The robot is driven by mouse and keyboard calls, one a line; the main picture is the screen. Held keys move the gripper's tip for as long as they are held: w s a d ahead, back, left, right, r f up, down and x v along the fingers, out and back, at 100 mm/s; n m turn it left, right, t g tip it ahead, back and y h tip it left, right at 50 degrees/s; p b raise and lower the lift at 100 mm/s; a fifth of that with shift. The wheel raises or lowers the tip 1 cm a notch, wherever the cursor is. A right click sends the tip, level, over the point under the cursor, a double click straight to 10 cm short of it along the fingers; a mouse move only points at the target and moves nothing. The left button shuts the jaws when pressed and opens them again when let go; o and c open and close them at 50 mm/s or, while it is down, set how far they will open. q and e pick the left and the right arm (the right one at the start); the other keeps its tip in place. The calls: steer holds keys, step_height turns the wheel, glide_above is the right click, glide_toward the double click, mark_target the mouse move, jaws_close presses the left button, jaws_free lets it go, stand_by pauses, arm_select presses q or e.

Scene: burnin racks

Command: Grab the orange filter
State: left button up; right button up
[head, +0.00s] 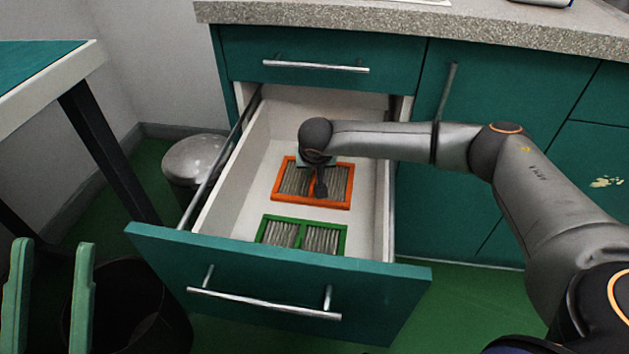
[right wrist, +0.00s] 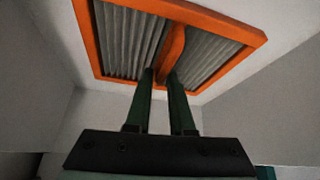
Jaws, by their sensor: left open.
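The orange filter (head: 341,198) lies in the open drawer, toward its back. It has a rectangular orange frame, grey pleats and a raised orange middle bar, which also shows in the right wrist view (right wrist: 175,44). My right gripper (head: 320,190) reaches down over the middle of the filter. In the right wrist view its two fingers (right wrist: 160,76) are close together on either side of the bar, shut on it. In the head view the wrist hides part of the filter. My left gripper (head: 50,250) is open and empty at the lower left, outside the drawer.
A green-framed filter (head: 302,219) lies nearer the drawer front (head: 290,280). White drawer walls (head: 222,195) surround both filters, and a stone counter (head: 420,25) overhangs behind. A metal bin (head: 192,157), a dark bin (head: 130,310) and a table (head: 45,85) stand at the left.

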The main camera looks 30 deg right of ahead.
jaws_close()
stand_by(0.3)
